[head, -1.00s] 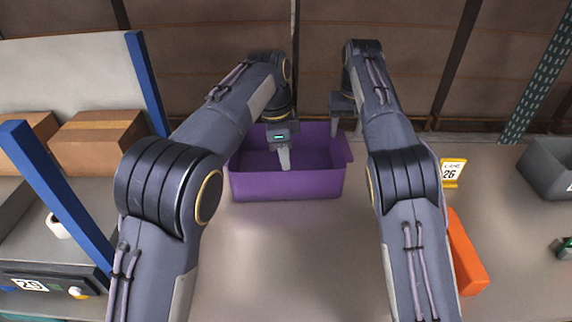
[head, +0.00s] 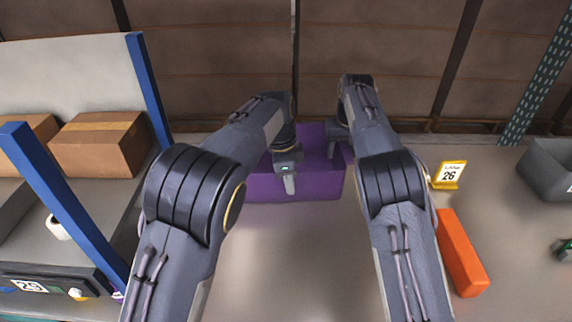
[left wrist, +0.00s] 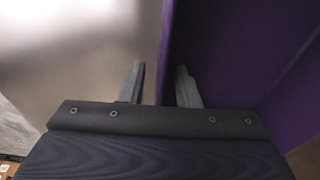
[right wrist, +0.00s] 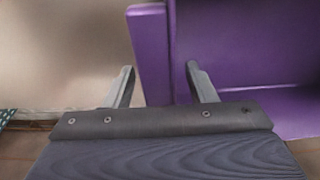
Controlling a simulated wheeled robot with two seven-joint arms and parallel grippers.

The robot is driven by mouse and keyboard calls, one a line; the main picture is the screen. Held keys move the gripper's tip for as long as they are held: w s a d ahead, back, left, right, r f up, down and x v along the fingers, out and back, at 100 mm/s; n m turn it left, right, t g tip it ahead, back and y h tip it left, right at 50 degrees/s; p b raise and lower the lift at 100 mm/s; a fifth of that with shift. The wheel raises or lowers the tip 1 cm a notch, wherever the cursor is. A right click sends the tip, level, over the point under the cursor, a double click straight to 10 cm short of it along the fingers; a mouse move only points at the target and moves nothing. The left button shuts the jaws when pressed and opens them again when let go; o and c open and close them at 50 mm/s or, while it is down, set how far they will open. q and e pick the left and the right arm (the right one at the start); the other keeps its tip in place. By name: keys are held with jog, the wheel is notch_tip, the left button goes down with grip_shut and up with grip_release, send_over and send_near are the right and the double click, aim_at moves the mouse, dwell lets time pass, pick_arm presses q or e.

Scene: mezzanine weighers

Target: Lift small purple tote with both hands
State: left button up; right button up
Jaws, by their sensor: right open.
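The small purple tote (head: 318,187) stands on the grey table beyond my arms, partly hidden by them. My left gripper (head: 290,184) overlaps the tote's near wall in the head view. In the left wrist view its fingers (left wrist: 160,85) are apart, on either side of a purple tote wall (left wrist: 168,40), with a gap on the outer side. My right gripper (head: 334,150) is at the tote's right part. In the right wrist view its open fingers (right wrist: 160,85) straddle another tote wall (right wrist: 150,50), one finger outside and one inside. The visible part of the tote's inside is empty.
An orange block (head: 462,252) and a yellow sign marked 26 (head: 449,175) are right of my right arm. A grey bin (head: 548,170) is at the far right. A blue-posted rack (head: 60,200) with cardboard boxes (head: 97,143) stands on the left. The table before the tote is clear.

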pick_arm(q)
jog(key=shift+c, duration=0.3)
pick_arm(e)
jog(key=shift+c, duration=0.3)
pick_arm(q)
jog(key=c, duration=0.5)
pick_arm(e)
jog(key=c, duration=0.5)
pick_arm(q)
grip_shut()
pick_arm(e)
grip_shut()
pick_arm(q)
jog(key=shift+r, duration=0.15)
pick_arm(e)
jog(key=shift+r, duration=0.15)
